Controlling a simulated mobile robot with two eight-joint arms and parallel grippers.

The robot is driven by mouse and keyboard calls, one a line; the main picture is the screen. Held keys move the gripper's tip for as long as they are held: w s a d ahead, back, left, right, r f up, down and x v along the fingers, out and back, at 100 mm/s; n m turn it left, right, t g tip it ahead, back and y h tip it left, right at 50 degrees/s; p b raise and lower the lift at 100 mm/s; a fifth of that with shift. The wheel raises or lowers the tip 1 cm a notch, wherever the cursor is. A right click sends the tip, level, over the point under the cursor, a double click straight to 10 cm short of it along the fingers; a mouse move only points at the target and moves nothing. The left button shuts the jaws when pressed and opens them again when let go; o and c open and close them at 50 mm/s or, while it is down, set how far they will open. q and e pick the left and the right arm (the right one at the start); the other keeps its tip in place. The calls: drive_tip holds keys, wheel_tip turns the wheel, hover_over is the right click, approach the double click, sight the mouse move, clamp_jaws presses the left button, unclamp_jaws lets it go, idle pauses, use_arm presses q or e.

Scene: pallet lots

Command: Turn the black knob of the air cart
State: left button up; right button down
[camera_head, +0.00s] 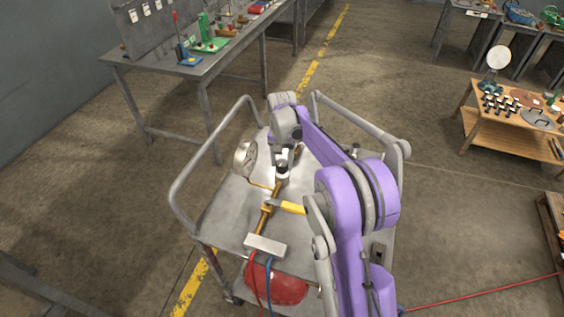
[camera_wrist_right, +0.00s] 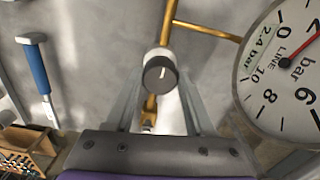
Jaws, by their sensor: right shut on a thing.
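The air cart (camera_head: 225,212) is a grey metal cart with tubular handles. Its black knob (camera_wrist_right: 160,74) has a pale rim and a white mark that points roughly up in the right wrist view. My right gripper (camera_wrist_right: 161,84) is shut on the knob, one finger on each side. In the head view the right gripper (camera_head: 287,152) is over the brass pipe, and my purple arm hides part of the cart. The round gauge (camera_head: 245,158) is beside the knob; in the right wrist view the gauge (camera_wrist_right: 282,80) has a red needle and a "2.4 bar" label. My left gripper is not in view.
A yellow lever (camera_head: 292,207) sits on the brass pipe, which runs to a metal block (camera_head: 264,245) with red and blue hoses. A red tank (camera_head: 278,284) hangs below. A workbench (camera_head: 190,66) stands at back left, a wooden table (camera_head: 480,134) at right. Open floor surrounds the cart.

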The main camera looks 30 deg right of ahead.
sight(282, 163)
drive_tip(key=shift+m, duration=0.7)
drive_tip(key=shift+c, duration=1.3)
unclamp_jaws()
wheel_tip(282, 163, up, 11)
